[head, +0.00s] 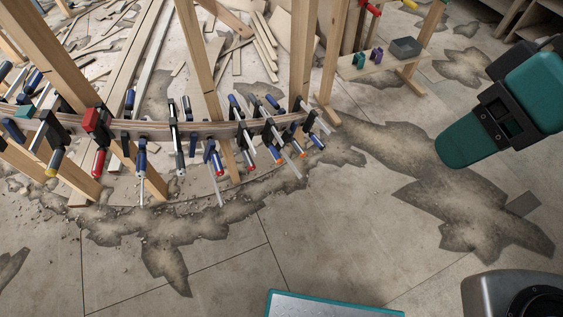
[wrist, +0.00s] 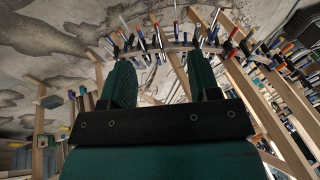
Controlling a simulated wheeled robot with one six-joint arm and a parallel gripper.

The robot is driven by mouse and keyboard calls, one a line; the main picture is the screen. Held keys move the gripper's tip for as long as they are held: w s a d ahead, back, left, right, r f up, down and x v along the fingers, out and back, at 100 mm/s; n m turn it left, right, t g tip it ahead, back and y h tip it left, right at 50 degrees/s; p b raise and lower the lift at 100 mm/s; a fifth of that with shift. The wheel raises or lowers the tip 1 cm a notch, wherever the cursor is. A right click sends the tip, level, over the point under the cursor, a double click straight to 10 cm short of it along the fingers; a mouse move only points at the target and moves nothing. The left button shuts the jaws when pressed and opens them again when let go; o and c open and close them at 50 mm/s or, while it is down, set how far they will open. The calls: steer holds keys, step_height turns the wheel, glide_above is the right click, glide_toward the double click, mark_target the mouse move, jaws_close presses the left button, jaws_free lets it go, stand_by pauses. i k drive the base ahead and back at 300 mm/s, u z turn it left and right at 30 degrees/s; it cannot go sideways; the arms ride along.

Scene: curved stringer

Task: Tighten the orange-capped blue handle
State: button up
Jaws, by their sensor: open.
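Several clamps with blue handles grip the curved laminated wooden stringer (head: 200,130) in the head view. At its right end, some blue handles show small orange ends, including one blue handle (head: 275,152) and another farther right (head: 317,140). I cannot tell which one the task means. My gripper (head: 450,148) is at the right of the head view, well apart from the clamps. In the wrist view my gripper (wrist: 160,64) has its two teal fingers spread with nothing between them. The clamp row (wrist: 165,45) shows beyond the fingers, too small to tell caps apart.
Wooden posts (head: 198,60) stand along the stringer. A low wooden bench (head: 365,65) with small clamps and a grey box (head: 405,47) is behind. Loose planks lie at the back left. Cracked floor (head: 350,220) between my gripper and the clamps is clear.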

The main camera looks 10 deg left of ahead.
mark_target(273, 150)
steer(key=k, duration=0.5)
steer(key=u, duration=1.1)
steer(key=i, duration=0.7)
steer(key=z, duration=1.6)
